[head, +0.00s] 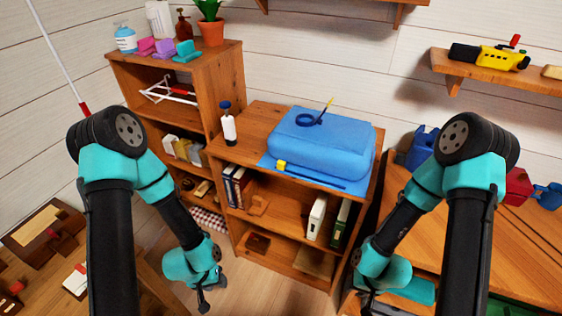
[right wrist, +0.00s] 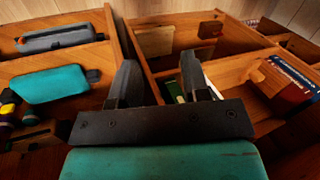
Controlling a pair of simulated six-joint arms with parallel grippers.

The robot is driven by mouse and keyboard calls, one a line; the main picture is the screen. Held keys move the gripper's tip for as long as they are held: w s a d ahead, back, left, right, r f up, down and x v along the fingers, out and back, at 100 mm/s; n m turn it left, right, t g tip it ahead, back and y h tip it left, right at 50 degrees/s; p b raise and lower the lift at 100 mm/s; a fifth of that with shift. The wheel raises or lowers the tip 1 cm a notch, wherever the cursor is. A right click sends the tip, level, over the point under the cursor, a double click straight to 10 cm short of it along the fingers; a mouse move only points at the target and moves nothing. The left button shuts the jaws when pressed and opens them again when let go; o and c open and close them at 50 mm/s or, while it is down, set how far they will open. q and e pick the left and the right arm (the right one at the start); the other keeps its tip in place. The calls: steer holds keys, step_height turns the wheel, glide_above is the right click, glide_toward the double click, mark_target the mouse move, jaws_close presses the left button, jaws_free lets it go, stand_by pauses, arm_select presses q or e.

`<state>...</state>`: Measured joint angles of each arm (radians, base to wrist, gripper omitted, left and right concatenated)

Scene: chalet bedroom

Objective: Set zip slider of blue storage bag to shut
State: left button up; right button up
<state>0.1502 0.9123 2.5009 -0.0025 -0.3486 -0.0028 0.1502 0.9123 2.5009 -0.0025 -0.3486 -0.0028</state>
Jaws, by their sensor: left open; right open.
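The blue storage bag (head: 340,145) lies puffed up on top of the low wooden bookcase in the head view. Its yellow zip slider (head: 281,164) sits at the left end of a dark zip line along the bag's front flap. My left gripper (head: 203,301) hangs low in front of the bookcase, below and left of the bag, apart from it. My right gripper (head: 369,304) is low in front of the bookcase's right end, also apart from the bag. In the right wrist view its fingers (right wrist: 158,80) are spread with nothing between them. The bag is not visible there.
A white bottle with a dark top (head: 228,125) stands on the bookcase left of the bag. A taller shelf (head: 200,70) rises at the left. A wooden worktop (head: 520,235) is at the right. Books (head: 317,216) stand below the bag. In the right wrist view, a teal case (right wrist: 48,86) lies at left.

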steer(key=shift+o, duration=1)
steer(key=shift+w, duration=0.15)
steer(key=shift+o, duration=0.2)
steer(key=w+a+r+t, duration=0.2)
steer(key=w, duration=0.3)
steer(key=w+a+r+t+h, duration=0.1)
steer(key=w+a+r, duration=0.1)
steer(key=w, duration=0.3)
steer(key=shift+a+t+h, duration=0.3)
steer(key=shift+t, duration=0.1)
steer(key=m+t+h, duration=0.1)
steer(key=t+h, duration=0.4)
steer(key=t, duration=0.2)
glide_toward(280, 163)
steer(key=s+d+f, duration=0.2)
steer(key=d+f, duration=0.3)
steer(key=f, duration=0.2)
steer(key=s+a+r+m+t+h, duration=0.1)
steer(key=s+a+r+h, duration=0.1)
steer(key=s+a+r, duration=0.3)
steer(key=a+r, duration=0.4)
steer(key=shift+s, duration=0.25)
steer(key=shift+f, duration=0.1)
steer(key=x, duration=1.7)
steer(key=shift+w+d, duration=0.15)
